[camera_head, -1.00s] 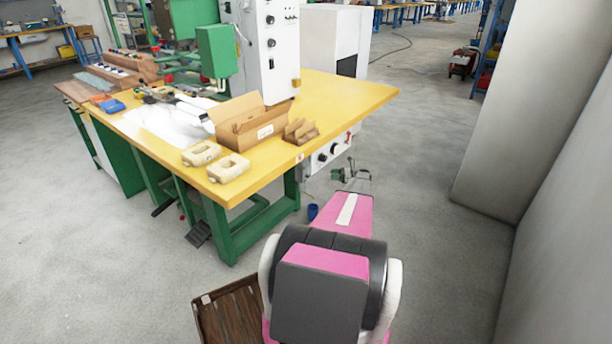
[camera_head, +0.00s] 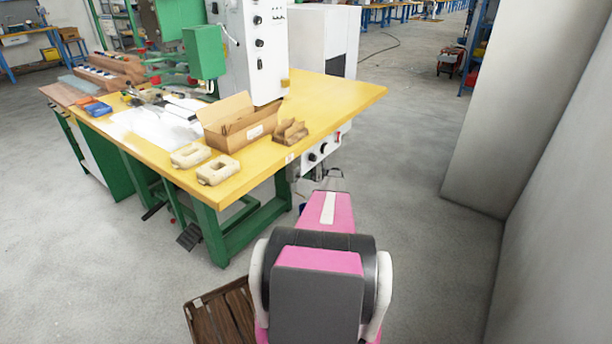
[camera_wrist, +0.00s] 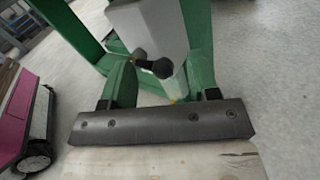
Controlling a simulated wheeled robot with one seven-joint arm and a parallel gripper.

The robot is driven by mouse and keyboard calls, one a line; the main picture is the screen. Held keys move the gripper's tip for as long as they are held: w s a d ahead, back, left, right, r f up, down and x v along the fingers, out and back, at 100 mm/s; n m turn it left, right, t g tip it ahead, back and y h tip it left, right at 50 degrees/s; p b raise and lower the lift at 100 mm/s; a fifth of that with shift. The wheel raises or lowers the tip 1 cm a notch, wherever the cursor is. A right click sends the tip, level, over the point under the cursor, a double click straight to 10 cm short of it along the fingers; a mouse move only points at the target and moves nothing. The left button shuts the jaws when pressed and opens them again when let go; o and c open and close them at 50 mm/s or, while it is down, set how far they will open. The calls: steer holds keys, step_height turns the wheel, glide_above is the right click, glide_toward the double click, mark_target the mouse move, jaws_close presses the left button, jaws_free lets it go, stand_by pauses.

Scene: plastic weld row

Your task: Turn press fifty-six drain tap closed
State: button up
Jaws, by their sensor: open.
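My gripper shows in the wrist view (camera_wrist: 160,88), with its dark screwed bar at the bottom and a green finger on each side, spread apart. A small black knob-ended handle (camera_wrist: 161,68), which looks like the drain tap, shows between the fingers, in front of a pale grey housing (camera_wrist: 148,28). I cannot tell whether the fingers touch it, or which way the tap is set. In the head view, my pink arm reaches beside the white control box (camera_head: 320,155) under the bench's right end. The tap is not clear there, and my gripper is mostly hidden.
The yellow-topped bench (camera_head: 335,92) on green legs (camera_head: 207,232) carries the press (camera_head: 250,55), an open cardboard box (camera_head: 236,122) and pale blocks (camera_head: 217,170). A pale wall (camera_head: 560,190) stands right. A wooden crate (camera_head: 222,308) is on the floor at lower left. Open floor lies between bench and wall.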

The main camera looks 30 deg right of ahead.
steer(key=c, duration=0.9)
steer(key=shift+a+r+n+g+h, duration=0.2)
steer(key=shift+r+n+h, duration=0.4)
steer(key=shift+n+h, duration=0.4)
steer(key=shift+a+r+n+g+h, duration=0.2)
steer(key=shift+r+n+h, duration=0.45)
steer(key=shift+n, duration=0.55)
steer(key=o, duration=0.9)
steer(key=shift+s, duration=0.1)
steer(key=v, duration=1)
steer(key=shift+d, duration=0.3)
